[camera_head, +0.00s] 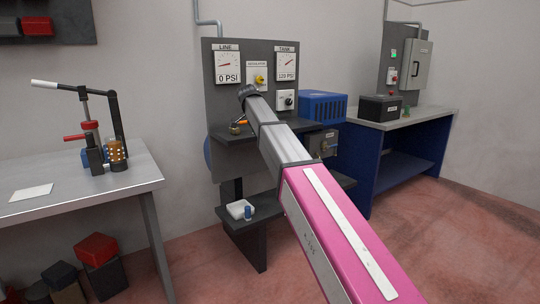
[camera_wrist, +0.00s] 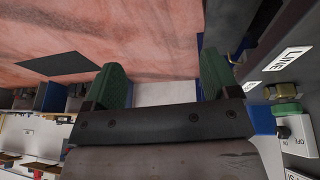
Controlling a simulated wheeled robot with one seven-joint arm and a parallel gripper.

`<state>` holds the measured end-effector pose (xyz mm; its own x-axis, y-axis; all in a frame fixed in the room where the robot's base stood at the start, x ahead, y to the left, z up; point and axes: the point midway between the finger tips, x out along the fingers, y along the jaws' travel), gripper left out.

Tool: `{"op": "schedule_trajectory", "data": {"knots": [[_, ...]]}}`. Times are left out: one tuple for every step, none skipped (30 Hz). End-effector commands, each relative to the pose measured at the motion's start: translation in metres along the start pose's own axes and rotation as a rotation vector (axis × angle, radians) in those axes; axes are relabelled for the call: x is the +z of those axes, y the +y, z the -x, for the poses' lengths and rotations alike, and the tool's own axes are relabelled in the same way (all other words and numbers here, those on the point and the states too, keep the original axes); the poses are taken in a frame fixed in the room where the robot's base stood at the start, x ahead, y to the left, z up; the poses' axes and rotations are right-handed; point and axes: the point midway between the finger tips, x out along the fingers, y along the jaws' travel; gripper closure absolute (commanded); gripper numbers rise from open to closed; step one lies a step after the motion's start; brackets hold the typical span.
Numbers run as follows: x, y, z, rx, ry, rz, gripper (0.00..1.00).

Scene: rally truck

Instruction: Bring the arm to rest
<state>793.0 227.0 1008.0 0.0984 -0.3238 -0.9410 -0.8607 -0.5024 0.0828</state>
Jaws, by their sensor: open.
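My arm (camera_head: 275,135), grey with a pink link, reaches from the lower right of the head view up to the gauge panel (camera_head: 236,50). Its far end is in front of the panel, below the LINE gauge (camera_head: 227,66). The jaws cannot be made out in the head view. In the wrist view my gripper (camera_wrist: 160,74) shows two green fingers spread wide apart. Nothing is held between them; a pale surface and the reddish floor show behind the gap.
A black shelf (camera_head: 222,134) under the panel holds small brass and orange parts. A lower shelf carries a white tray (camera_head: 239,209). A grey bench (camera_head: 130,177) with a lever press stands left. A blue bench (camera_head: 412,177) stands right. Open floor lies between.

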Motion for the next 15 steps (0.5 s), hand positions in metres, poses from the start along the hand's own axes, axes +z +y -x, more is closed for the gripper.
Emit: {"op": "schedule_trajectory", "data": {"knots": [[0.002, 0.011, -0.022, 0.004, -0.008, 0.029, 0.19], [0.002, 0.015, -0.033, 0.004, -0.013, 0.049, 0.19], [0.004, 0.021, -0.050, 0.002, -0.021, 0.080, 0.19], [0.005, 0.027, -0.065, 0.002, -0.028, 0.106, 0.19], [0.006, 0.033, -0.080, 0.000, -0.035, 0.133, 0.19], [0.008, 0.042, -0.101, -0.001, -0.046, 0.173, 0.19], [0.010, 0.049, -0.117, -0.004, -0.054, 0.202, 0.19], [0.012, 0.056, -0.132, -0.006, -0.063, 0.233, 0.19], [0.014, 0.066, -0.152, -0.011, -0.072, 0.271, 0.19], [0.016, 0.073, -0.167, -0.014, -0.082, 0.299, 0.19], [0.018, 0.081, -0.180, -0.019, -0.089, 0.328, 0.19], [0.021, 0.092, -0.199, -0.024, -0.100, 0.365, 0.19], [0.023, 0.100, -0.213, -0.029, -0.108, 0.392, 0.19], [0.026, 0.108, -0.226, -0.033, -0.117, 0.420, 0.19], [0.029, 0.120, -0.243, -0.040, -0.127, 0.457, 0.19]]}}
